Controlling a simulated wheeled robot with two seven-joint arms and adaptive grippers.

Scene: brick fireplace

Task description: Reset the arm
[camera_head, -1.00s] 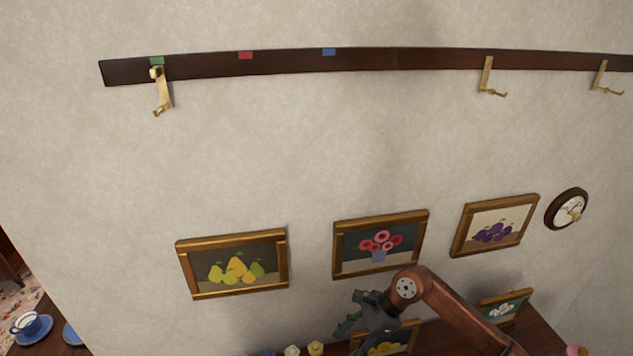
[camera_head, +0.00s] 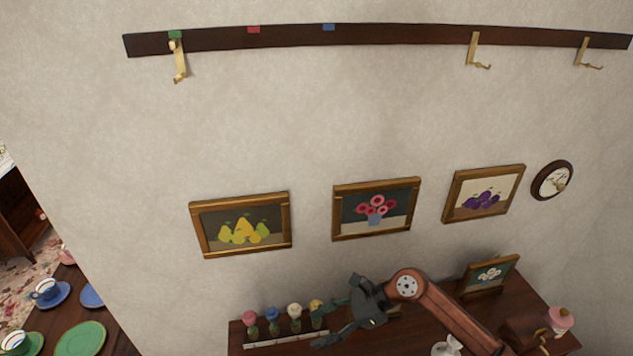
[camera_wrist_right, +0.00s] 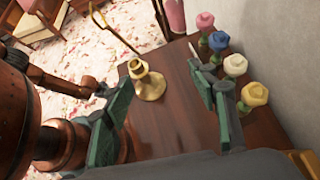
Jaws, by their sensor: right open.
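My right arm (camera_head: 445,312) comes in from the lower right, copper coloured, over a dark wooden tabletop. Its right gripper (camera_head: 323,322) has dark green fingers spread apart and points left, close to the row of small flowers. In the right wrist view the gripper (camera_wrist_right: 165,98) is open, with nothing between its fingers that I can see held. A brass candle holder (camera_wrist_right: 149,82) stands on the table beyond the fingertips.
Pink, blue, white and yellow flowers (camera_head: 294,312) stand in a row on the table. A small framed picture (camera_head: 490,275) leans near the wall. Three pictures, a clock (camera_head: 552,180) and a hook rail (camera_head: 380,37) hang above. Plates (camera_head: 80,340) lie at lower left.

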